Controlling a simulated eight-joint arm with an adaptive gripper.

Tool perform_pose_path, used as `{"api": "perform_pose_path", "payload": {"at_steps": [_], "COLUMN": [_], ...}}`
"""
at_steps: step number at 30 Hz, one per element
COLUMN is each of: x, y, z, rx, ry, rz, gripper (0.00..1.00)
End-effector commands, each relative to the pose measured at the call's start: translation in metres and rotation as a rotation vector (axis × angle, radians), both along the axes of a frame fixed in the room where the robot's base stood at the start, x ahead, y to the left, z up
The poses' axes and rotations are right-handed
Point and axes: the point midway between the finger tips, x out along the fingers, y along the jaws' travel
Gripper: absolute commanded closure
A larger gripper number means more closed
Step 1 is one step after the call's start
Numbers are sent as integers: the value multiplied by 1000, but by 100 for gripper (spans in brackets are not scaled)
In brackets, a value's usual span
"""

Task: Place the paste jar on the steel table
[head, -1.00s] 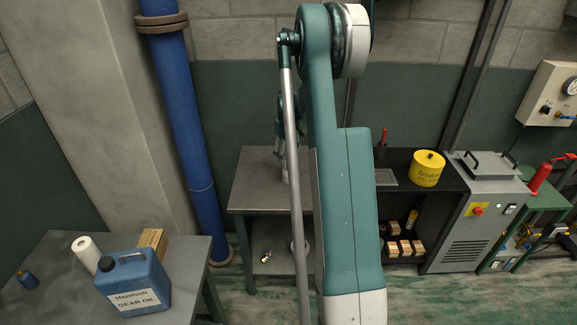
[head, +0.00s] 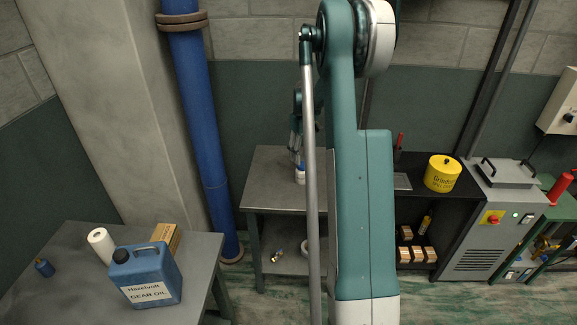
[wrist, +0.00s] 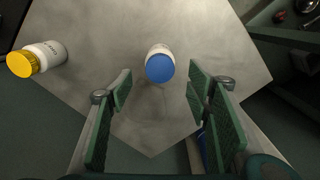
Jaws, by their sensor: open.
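A white jar with a blue lid (wrist: 160,67) stands on the steel table (wrist: 105,40); I take it to be the paste jar, though its label cannot be read. It also shows small on the table's top in the head view (head: 300,175). My gripper (wrist: 159,92) is open and empty above the table, its green pads on either side of the view, with the jar just beyond the gap between the fingertips. In the head view my gripper (head: 296,150) is just above the jar, partly hidden by my arm.
A white bottle with a yellow cap (wrist: 38,58) is at the left in the wrist view. A blue gear oil can (head: 145,275) and a paper roll (head: 101,243) are on the left table. A yellow tub (head: 442,174) is on the dark shelf unit.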

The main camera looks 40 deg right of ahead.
Motion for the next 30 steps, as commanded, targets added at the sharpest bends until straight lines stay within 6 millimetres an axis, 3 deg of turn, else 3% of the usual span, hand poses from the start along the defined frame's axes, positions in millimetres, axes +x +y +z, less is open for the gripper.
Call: {"api": "perform_pose_path", "payload": {"at_steps": [8,13,30], "x": [1,2,-11], "y": [7,28,156], "z": [7,25,122], "rx": [-4,-13,-66], "ry": [-5,-18,-119], "rz": [1,2,3], "gripper": [50,50,50]}}
